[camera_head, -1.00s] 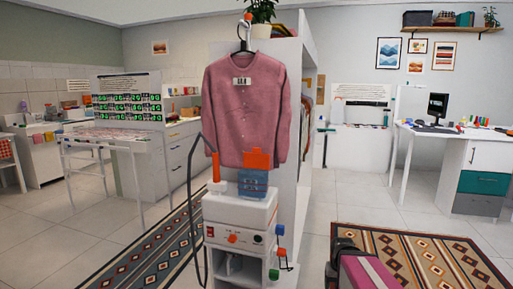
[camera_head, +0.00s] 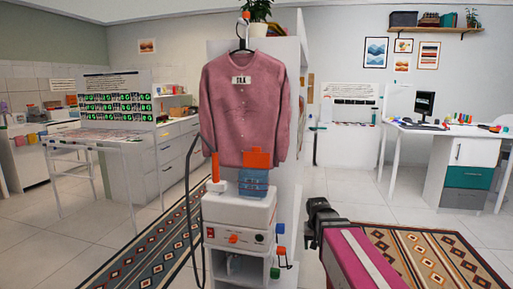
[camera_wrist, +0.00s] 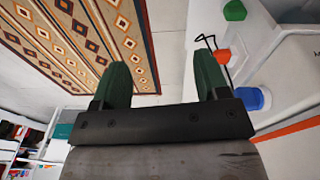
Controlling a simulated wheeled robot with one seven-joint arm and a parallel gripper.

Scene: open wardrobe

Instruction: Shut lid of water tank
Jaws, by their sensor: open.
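The water tank (camera_head: 253,184) is a see-through blue box on the white steamer unit, in the middle of the head view. Its orange lid (camera_head: 258,158) stands raised above the tank, in front of the shirt's hem. My gripper (camera_wrist: 162,78) shows two green fingers spread apart with nothing between them in the wrist view. In the head view my dark gripper end (camera_head: 318,212) is to the right of the steamer and lower than the lid, apart from both. The tank and lid cannot be made out in the wrist view.
The white steamer (camera_head: 238,220) has an orange-handled hose at its left and coloured knobs on its right side, including a blue knob (camera_wrist: 250,99). A pink shirt (camera_head: 245,105) hangs above it. Patterned rugs (camera_head: 425,250) lie on both sides. A desk (camera_head: 450,135) stands farther right.

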